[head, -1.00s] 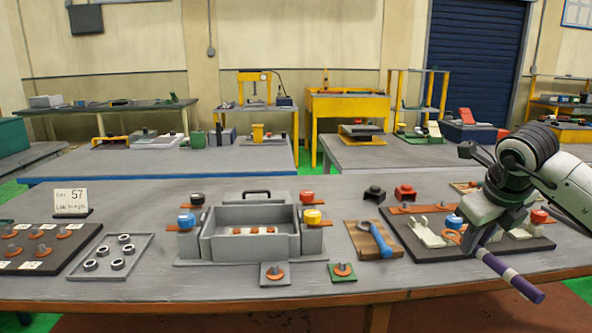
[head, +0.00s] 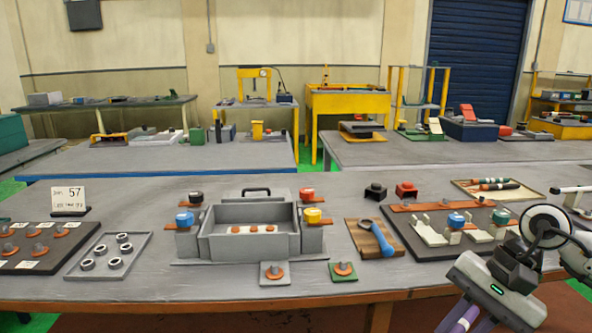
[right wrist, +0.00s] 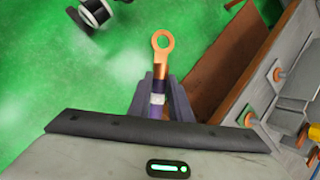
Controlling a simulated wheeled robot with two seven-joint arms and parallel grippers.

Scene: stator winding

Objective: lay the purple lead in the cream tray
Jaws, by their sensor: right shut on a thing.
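The purple lead (head: 462,314) is held in my right gripper (head: 478,302) at the front right of the table. It runs steeply downward and leaves the bottom of the head view. In the right wrist view, the lead's copper ring end (right wrist: 161,50) sticks out past the dark fingers of my right gripper (right wrist: 160,105), with green floor behind it. My left gripper is not in view.
A dark board (head: 415,246) with white clamps and a blue-topped post (head: 456,220) lies between my right gripper and the tray. A blue-handled tool (head: 385,243) lies left of it. The table's front edge (right wrist: 225,110) is right of the lead in the wrist view.

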